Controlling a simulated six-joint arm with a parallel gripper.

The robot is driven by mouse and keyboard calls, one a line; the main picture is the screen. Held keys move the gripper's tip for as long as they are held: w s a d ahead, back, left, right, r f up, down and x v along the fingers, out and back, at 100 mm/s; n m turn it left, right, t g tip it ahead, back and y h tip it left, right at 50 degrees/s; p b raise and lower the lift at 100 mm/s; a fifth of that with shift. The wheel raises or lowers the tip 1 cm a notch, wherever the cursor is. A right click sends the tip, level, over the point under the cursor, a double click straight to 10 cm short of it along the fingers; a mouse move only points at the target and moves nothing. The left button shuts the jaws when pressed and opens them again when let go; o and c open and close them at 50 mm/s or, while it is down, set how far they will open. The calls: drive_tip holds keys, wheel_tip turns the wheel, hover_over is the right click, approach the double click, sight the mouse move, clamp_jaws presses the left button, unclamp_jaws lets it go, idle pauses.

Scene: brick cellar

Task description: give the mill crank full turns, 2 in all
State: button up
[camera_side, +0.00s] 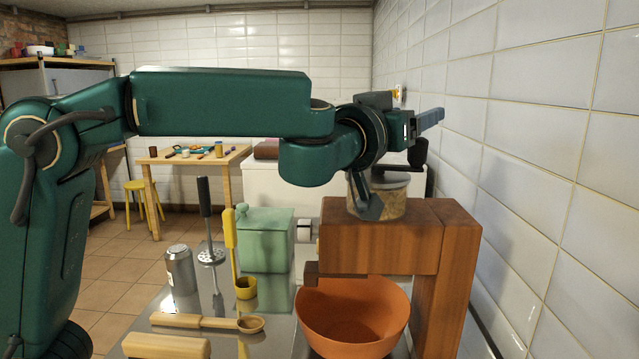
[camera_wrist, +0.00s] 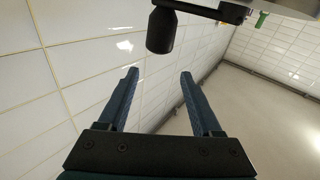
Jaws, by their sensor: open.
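The mill, a wooden stand (camera_side: 380,235) with a speckled round body (camera_side: 390,200) on top, stands at the right in the side view. Its crank has a black upright knob (camera_side: 418,152), which also shows at the top of the wrist view (camera_wrist: 160,30) on a dark crank arm (camera_wrist: 205,10). My gripper (camera_side: 432,118) is above the mill, its fingers pointing toward the tiled wall. In the wrist view my gripper (camera_wrist: 159,74) is open and empty; the knob appears beyond the fingertips, roughly centred between them, apart from both. My wrist partly hides the mill top.
An orange bowl (camera_side: 352,312) sits under the mill. A green canister (camera_side: 266,240), a can (camera_side: 181,270), a masher (camera_side: 206,215), a yellow ladle (camera_side: 232,245) and a wooden spoon (camera_side: 205,322) are on the shiny counter to the left. The tiled wall (camera_side: 540,150) is close on the right.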

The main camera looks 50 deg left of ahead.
sight(414, 149)
drive_tip(key=shift+g, duration=0.5)
drive_tip(key=f, duration=0.4)
drive_tip(key=shift+w+d+f, duration=0.2)
drive_tip(key=shift+w+d, duration=0.05)
drive_tip(key=shift+d, duration=0.05)
drive_tip(key=shift+w+a, duration=0.2)
drive_tip(key=shift+w, duration=0.95)
drive_tip(key=shift+w+a, duration=0.2)
drive_tip(key=shift+w, duration=0.9)
drive_tip(key=shift+r, duration=0.1)
clamp_jaws()
